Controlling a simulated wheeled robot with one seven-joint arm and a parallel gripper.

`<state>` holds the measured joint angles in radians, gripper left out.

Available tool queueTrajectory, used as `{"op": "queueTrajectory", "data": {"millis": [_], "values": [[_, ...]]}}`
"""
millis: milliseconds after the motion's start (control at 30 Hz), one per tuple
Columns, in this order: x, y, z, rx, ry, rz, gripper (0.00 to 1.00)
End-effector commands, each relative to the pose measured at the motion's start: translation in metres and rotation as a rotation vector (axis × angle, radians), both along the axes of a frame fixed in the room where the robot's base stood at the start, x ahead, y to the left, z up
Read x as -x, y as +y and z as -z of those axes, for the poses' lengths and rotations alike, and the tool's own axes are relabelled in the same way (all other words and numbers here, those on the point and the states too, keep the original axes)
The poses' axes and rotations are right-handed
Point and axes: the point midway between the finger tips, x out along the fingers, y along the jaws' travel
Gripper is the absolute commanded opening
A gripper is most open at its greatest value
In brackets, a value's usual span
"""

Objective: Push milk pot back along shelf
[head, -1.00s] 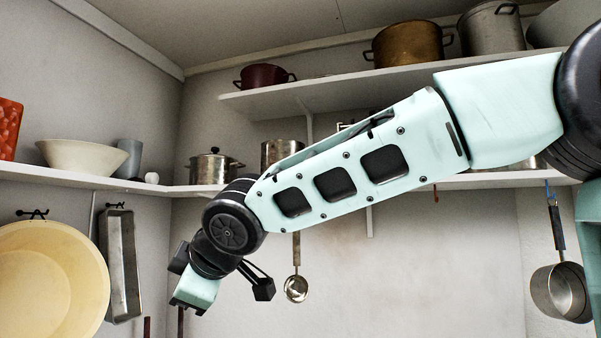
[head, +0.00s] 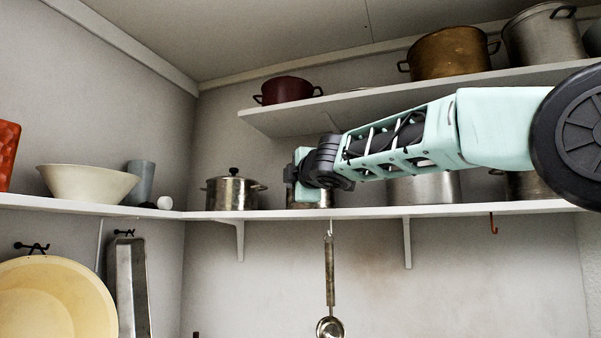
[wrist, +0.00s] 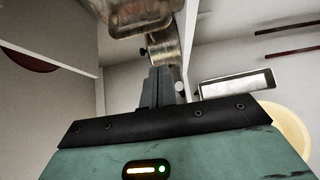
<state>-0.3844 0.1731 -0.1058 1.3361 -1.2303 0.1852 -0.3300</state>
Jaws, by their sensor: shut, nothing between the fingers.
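The milk pot appears to be the steel pot (head: 308,200) on the lower shelf (head: 370,211) in the head view. My gripper (head: 299,165) is in front of its upper part and hides most of it. In the wrist view my gripper (wrist: 160,75) is shut and empty. A steel pot, probably the same one, shows close by at the top of the wrist view (wrist: 145,14). I cannot tell whether the fingers touch it.
A lidded steel pot (head: 232,193) stands left of it, with a gap between. A larger pot (head: 424,189) stands to the right behind my arm. The upper shelf (head: 300,116) with a maroon pot (head: 287,90) hangs above. A ladle (head: 330,285) hangs below.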

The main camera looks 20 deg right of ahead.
Motion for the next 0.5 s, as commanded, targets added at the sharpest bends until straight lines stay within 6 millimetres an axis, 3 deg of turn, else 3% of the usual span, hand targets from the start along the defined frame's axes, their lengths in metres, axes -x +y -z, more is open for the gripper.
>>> {"op": "queueTrajectory", "data": {"millis": [133, 200, 500], "values": [[-0.031, 0.003, -0.003, 0.002, 0.003, 0.002, 0.00], [-0.039, -0.007, -0.004, 0.000, 0.002, 0.004, 0.00], [-0.057, -0.022, -0.001, -0.002, 0.001, 0.001, 0.00]]}}
